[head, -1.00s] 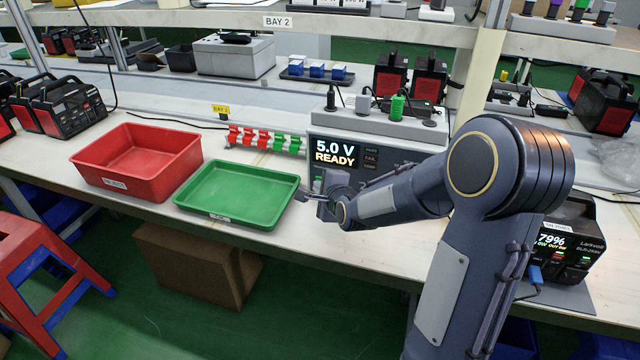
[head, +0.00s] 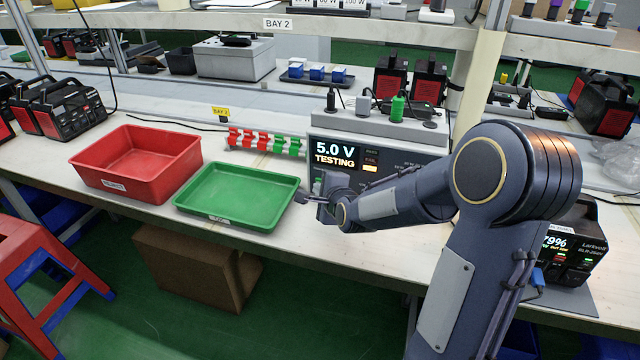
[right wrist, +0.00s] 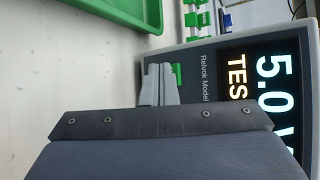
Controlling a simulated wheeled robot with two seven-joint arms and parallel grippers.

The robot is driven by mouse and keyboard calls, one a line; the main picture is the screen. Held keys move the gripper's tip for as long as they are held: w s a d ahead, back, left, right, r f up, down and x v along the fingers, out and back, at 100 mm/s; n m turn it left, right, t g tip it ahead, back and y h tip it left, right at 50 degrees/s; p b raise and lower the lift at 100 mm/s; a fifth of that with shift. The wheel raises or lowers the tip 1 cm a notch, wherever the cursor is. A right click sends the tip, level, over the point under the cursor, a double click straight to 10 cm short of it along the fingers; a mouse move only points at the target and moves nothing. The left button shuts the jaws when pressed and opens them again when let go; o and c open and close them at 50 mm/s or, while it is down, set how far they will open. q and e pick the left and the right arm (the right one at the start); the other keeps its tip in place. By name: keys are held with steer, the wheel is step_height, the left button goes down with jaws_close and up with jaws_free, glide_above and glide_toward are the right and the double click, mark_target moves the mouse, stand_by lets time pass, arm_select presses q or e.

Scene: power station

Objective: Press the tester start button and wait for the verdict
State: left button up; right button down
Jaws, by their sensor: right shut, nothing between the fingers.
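The tester (head: 372,138) stands on the bench in front of a row of plugs, and its screen (head: 335,153) reads "5.0 V TESTING". An orange indicator is lit right of the text. In the right wrist view the screen (right wrist: 262,85) shows large and sideways, partly cut off. My right gripper (head: 306,197) is at the tester's lower left front. In the right wrist view the right gripper (right wrist: 159,68) is shut with nothing in it, its tips beside a green button (right wrist: 177,76) on the tester's face. Contact with the button cannot be made out. My left gripper is out of view.
A green tray (head: 238,225) and a red bin (head: 135,190) stand left of the tester. Red and green clips (head: 264,140) line up behind the tray. A power station (head: 572,245) reading 79% stands at the right, past my arm.

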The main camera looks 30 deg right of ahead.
steer(key=shift+s+a, duration=0.15)
steer(key=shift+a, duration=0.1)
steer(key=shift+s+a+p, duration=0.7)
steer(key=shift+s+a, duration=1.3)
steer(key=shift+a, duration=0.25)
steer(key=shift+r, duration=0.1)
